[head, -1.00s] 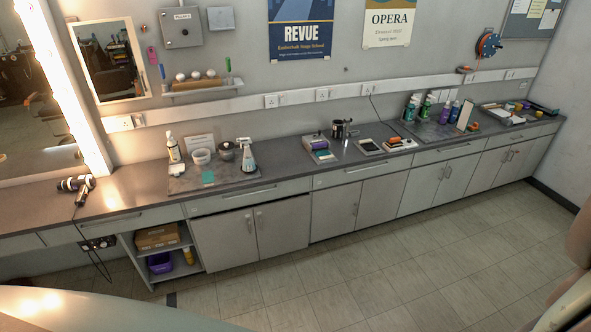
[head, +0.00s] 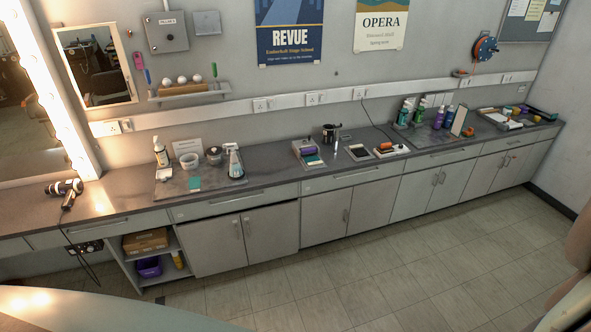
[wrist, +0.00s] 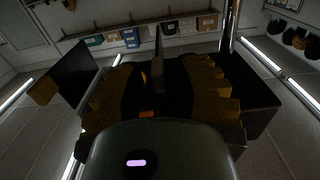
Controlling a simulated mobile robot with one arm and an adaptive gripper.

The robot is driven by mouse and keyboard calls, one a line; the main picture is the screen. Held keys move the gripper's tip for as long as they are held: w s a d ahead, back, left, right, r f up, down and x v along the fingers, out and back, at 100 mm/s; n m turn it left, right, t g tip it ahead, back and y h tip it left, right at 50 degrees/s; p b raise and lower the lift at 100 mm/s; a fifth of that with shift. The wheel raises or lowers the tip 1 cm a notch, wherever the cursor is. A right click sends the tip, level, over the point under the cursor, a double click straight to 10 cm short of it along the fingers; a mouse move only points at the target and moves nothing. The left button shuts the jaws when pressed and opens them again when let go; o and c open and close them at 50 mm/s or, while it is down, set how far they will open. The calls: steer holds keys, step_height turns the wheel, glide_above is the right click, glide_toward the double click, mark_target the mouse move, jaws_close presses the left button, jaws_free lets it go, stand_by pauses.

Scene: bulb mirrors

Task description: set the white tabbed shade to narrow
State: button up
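I cannot pick out a white tabbed shade for certain in either view. In the head view, small white round things (head: 182,80) sit on a wall shelf, too small to make out any tabs. My gripper (wrist: 158,85) fills the middle of the dark wrist view. Its two sides stand apart, and I see nothing held between them. My gripper does not show in the head view.
A long grey counter (head: 125,197) runs along the wall. A hair dryer (head: 66,190) lies at its left end by a lit mirror. A mat (head: 165,190) holds bottles and tubs. More tools and bottles stand to the right. The tiled floor (head: 400,265) in front is clear.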

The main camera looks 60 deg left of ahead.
jaws_close()
steer(key=shift+d+f+b, duration=0.1)
steer(key=shift+d+b, duration=0.05)
steer(key=shift+b, duration=0.15)
steer(key=n+b, duration=0.1)
steer(key=n, duration=0.1)
steer(key=d+n+b, duration=0.1)
steer(key=n+b, duration=0.1)
steer(key=d+n+b, duration=0.1)
steer(key=n+b, duration=0.1)
steer(key=shift+s+r, duration=0.3)
steer(key=shift+r, duration=0.05)
steer(key=shift+b, duration=0.3)
